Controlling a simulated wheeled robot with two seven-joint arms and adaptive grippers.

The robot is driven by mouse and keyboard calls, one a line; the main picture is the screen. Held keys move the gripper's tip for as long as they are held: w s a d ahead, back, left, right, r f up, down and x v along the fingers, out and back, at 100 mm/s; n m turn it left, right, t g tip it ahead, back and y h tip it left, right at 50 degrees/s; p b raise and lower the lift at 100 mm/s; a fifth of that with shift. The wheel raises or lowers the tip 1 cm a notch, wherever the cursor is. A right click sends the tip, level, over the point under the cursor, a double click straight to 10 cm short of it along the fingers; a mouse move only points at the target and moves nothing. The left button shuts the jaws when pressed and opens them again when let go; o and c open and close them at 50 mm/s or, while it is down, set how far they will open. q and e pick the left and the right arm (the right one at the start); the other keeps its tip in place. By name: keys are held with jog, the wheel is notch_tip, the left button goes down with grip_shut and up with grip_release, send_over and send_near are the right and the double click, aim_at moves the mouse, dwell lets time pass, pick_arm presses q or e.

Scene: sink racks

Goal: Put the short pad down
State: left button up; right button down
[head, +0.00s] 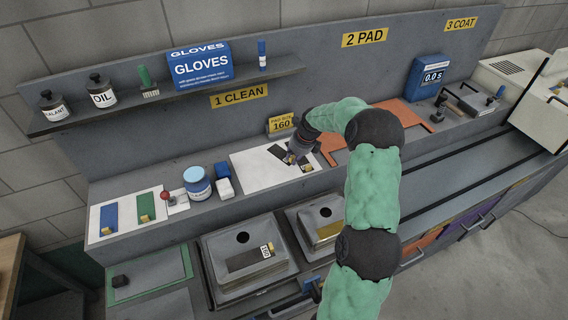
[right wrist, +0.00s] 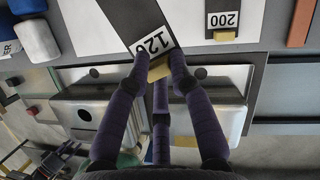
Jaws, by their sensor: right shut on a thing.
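The short pad is a dark strip with a white label reading 120 (right wrist: 152,42) and a yellow tab. In the right wrist view, my right gripper (right wrist: 158,72) is shut on its tab end. In the head view, my right gripper (head: 291,157) is over the white board (head: 247,163), with the dark strip (head: 277,151) reaching out to its upper left. I cannot tell whether the pad touches the board. A second dark pad, labelled 200 (right wrist: 222,20), lies to the right in the wrist view. My left gripper is not seen.
A yellow sign (head: 281,124) reading pad size 160 stands behind the board. An orange mat (head: 408,113) lies to the right. A white tub (head: 197,183) stands to the left. Two metal lids sit in front; one carries a labelled dark pad (head: 243,260).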

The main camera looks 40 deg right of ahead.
send_over(283, 168)
jog(key=s, duration=0.2)
jog(key=f, duration=0.5)
jog(key=shift+w+f, duration=0.25)
jog(key=shift+f, duration=0.15)
jog(key=shift+w+f, duration=0.25)
jog(key=shift+f, duration=0.2)
jog(key=shift+d+f+p, duration=0.1)
jog(key=shift+f+p, duration=0.2)
jog(key=shift+f, duration=1.1)
jog(key=shift+f, duration=0.15)
jog(key=c, duration=1.1)
grip_release()
jog(key=v, duration=1.2)
